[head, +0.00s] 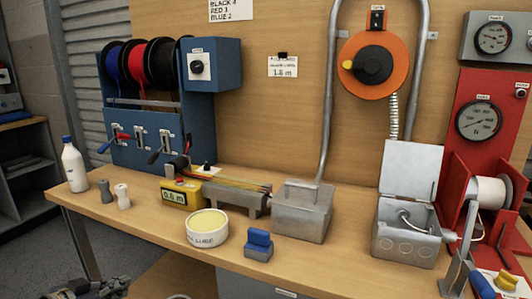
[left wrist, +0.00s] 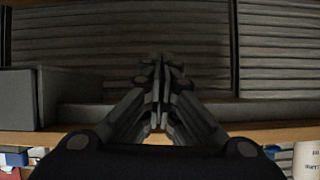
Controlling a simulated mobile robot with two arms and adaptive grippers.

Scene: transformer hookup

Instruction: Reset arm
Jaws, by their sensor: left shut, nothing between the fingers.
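My left gripper (head: 98,287) shows at the bottom left of the head view, low and in front of the workbench (head: 335,243), apart from everything on it. In the left wrist view its fingers (left wrist: 159,68) are together and hold nothing. The head view cuts off part of this gripper at the bottom edge. My right gripper is in neither view.
A blue spool rack (head: 150,138) stands behind.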

